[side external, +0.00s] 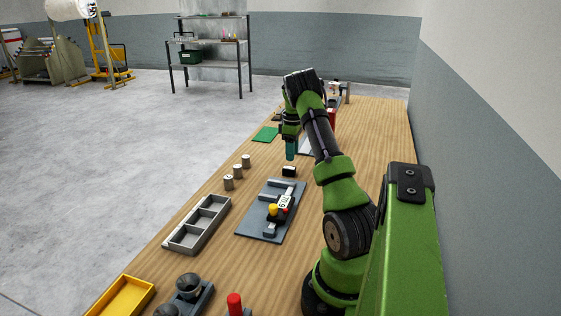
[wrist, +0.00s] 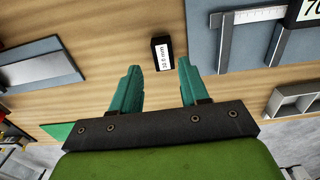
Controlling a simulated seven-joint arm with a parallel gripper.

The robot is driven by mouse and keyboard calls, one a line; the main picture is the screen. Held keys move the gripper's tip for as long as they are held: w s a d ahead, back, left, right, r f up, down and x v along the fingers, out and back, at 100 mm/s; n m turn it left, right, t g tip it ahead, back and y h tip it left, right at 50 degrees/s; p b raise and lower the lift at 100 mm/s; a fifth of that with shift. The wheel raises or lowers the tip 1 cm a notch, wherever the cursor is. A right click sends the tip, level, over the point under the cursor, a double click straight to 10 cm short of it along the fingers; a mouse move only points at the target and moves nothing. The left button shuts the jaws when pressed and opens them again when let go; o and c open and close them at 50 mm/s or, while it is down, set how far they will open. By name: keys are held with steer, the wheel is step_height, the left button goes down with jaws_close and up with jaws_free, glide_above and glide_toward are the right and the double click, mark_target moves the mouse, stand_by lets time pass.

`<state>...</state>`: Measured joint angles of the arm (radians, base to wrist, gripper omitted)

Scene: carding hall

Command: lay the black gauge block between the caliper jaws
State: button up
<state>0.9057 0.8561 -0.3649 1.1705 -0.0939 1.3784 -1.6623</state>
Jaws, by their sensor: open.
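The black gauge block (side external: 289,171) with a white label lies on the wooden table, just beyond the far end of the caliper's grey board (side external: 250,222). In the wrist view the block (wrist: 156,54) reads 32.0 mm and appears between and slightly ahead of my fingertips. My gripper (side external: 290,156) has teal fingers, points down and is above the block; its fingers (wrist: 159,68) are spread with nothing between them. The caliper (side external: 284,204) has a numbered display and a yellow knob. In the wrist view its two jaws (wrist: 226,42) are apart, with empty board between them.
A grey compartment tray (side external: 186,238) and several small metal cylinders (side external: 237,171) stand left of the board. A yellow bin (side external: 122,297) and dark cup-like parts (side external: 188,285) are at the near end. A green mat (side external: 266,134) lies farther back. A wall runs along the right.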

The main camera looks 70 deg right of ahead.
mark_target(289, 167)
steer(key=shift+w+a+f, duration=0.1)
steer(key=shift+w+f, duration=0.1)
steer(key=shift+f, duration=1.55)
steer(key=shift+w+a+f, duration=0.1)
steer(key=shift+w+f, duration=0.1)
steer(key=shift+f, duration=1.5)
jaws_close()
